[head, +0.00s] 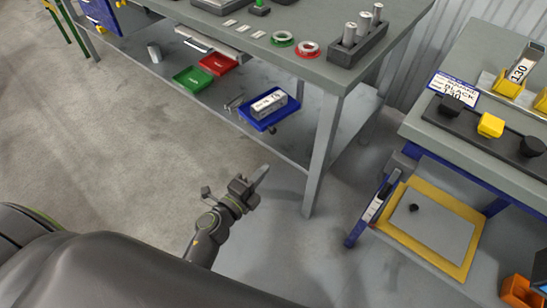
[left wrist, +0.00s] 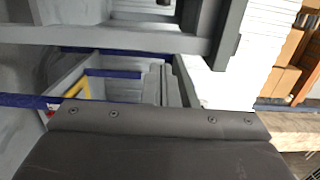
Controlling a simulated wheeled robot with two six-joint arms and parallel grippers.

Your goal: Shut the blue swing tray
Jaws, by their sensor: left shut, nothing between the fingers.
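The blue swing tray (head: 252,122) juts out from under the grey table in the head view, beside the table's front leg. A grey box with a white label (head: 270,103) lies in it. A green tray (head: 191,79) and a red tray (head: 219,64) sit further left under the same table. My left gripper (head: 261,176) is shut and empty, over the floor in front of the table. In the picture it is below the blue tray and apart from it. I cannot make out the blue tray in the left wrist view. My right gripper is not in view.
The table's grey leg (head: 321,150) stands just right of the blue tray. A second bench (head: 440,125) with a yellow-framed panel (head: 440,220) below stands at the right. Open floor (head: 120,130) lies to the left.

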